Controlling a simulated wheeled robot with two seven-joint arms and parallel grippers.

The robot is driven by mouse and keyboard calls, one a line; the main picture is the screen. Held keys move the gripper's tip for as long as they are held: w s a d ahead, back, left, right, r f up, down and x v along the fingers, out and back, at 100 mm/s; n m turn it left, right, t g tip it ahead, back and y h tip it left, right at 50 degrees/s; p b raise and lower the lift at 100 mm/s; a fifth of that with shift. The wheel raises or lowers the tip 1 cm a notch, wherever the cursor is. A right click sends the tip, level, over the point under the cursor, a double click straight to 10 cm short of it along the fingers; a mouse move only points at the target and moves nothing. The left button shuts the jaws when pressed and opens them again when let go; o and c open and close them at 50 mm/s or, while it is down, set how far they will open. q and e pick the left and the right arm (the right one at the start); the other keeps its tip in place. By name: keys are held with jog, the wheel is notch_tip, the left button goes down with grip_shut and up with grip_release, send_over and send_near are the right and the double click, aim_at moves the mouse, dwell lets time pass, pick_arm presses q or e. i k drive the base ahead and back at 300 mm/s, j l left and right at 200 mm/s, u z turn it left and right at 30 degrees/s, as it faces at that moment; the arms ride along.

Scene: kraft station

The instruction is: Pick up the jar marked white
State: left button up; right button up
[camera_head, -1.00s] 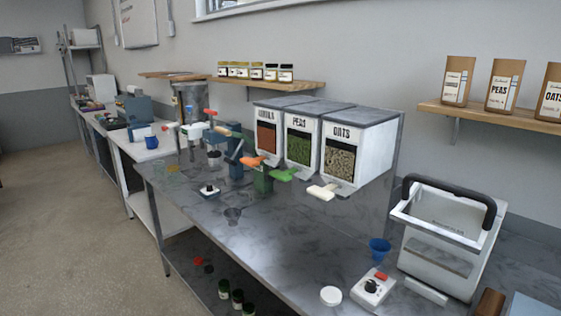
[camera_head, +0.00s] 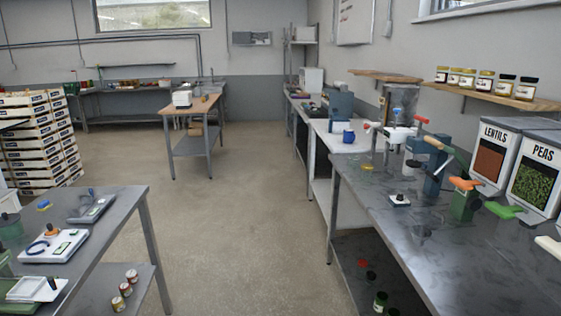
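Several small labelled jars (camera_head: 485,83) with dark or yellowish lids stand in a row on the wooden wall shelf at the upper right; their labels are too small to read. Green jars (camera_head: 380,302) stand on the lower shelf of the right bench, partly cut off by the frame. Three small jars or cans (camera_head: 126,289) with pale labels stand on the lower shelf of the left table. I cannot tell which jar is marked white. Neither of my grippers is in view.
The left table (camera_head: 110,235) holds scales. Stacked crates (camera_head: 35,140) stand at the far left. The floor (camera_head: 240,220) between the tables is clear.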

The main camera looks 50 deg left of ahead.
aim_at(353, 162)
jog(key=u, duration=1.15)
jog(key=z, duration=0.5)
jog(key=i+j+z, duration=0.45)
jog(key=j, duration=0.2)
jog(key=i+j+z, duration=0.35)
jog(key=j+z, duration=0.15)
jog(key=j, duration=0.25)
